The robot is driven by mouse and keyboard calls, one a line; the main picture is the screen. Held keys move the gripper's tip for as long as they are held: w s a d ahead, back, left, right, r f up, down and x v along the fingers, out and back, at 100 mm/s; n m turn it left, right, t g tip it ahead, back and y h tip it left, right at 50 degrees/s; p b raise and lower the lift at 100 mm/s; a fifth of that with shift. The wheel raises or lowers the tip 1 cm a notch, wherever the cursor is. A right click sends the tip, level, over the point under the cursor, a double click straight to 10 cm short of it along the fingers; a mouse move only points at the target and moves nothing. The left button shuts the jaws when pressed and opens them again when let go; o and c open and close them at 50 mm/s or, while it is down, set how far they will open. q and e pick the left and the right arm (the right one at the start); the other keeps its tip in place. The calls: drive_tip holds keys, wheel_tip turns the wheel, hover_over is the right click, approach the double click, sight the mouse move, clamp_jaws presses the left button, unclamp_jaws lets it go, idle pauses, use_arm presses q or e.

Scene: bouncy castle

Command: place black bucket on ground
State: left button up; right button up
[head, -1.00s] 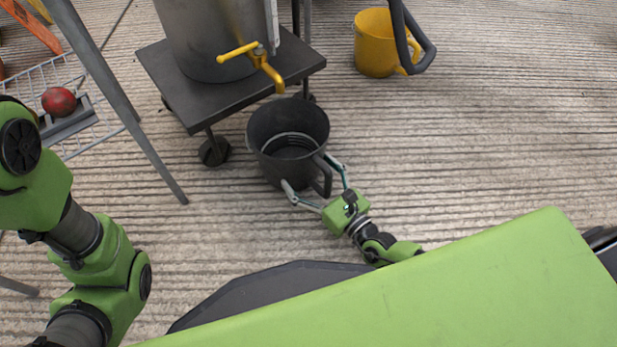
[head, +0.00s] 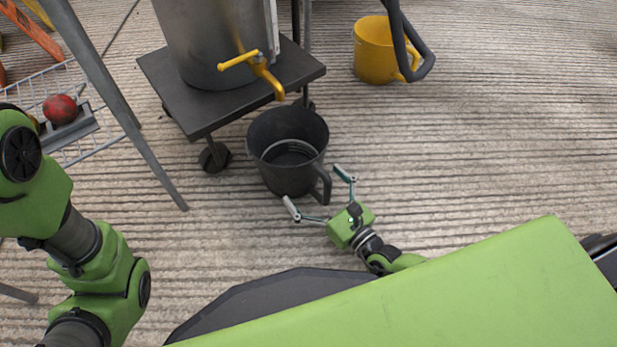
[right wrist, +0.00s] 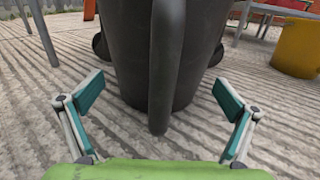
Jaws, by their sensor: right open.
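The black bucket (head: 290,176) stands upright on the ribbed ground in the middle of the head view, just in front of the wheeled cart. Its handle points toward my right gripper (head: 318,187). That gripper is open and empty, with its fingers spread a little short of the handle. In the right wrist view the bucket (right wrist: 192,75) and its handle stand ahead, between and beyond the open fingers (right wrist: 160,100). My left arm shows at the left of the head view, but its gripper is out of the picture.
A dark cart (head: 180,92) carries a steel tank (head: 207,45) with a yellow tap. A wire basket (head: 85,140) with a red ball (head: 60,109) is at left. The ground at right is clear.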

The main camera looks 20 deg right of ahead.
sight(329, 202)
drive_tip(key=p+v, duration=0.3)
drive_tip(key=v, duration=0.7)
drive_tip(key=shift+r, duration=0.15)
drive_tip(key=shift+s, duration=0.1)
